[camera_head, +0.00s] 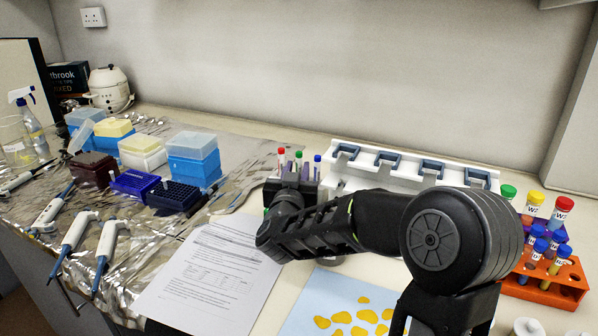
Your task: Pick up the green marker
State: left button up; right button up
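The green marker (298,155) stands upright at the back of the bench, between a red-capped marker (281,152) on its left and a blue-capped one (317,159) on its right. Only its green top shows clearly; its lower part is hidden behind my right gripper. My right arm reaches in from the lower right, and my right gripper (297,174) is right at the markers, pointing away from me. Its fingers are small and dark, and I cannot tell whether they are open or shut on the green marker. My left gripper is not in view.
A white pipette rack (400,176) with blue-grey hooks stands just right of the markers. An orange tube rack (548,283) is at the right. Blue tip boxes (193,165), pipettes (108,243) and a printed sheet (207,275) are on the left. A blue card (310,305) lies in front.

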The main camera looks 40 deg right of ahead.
aim_at(299, 165)
jog(key=x, duration=0.3)
jog(key=shift+w+d, duration=0.15)
jog(key=shift+c, duration=0.6)
grip_shut()
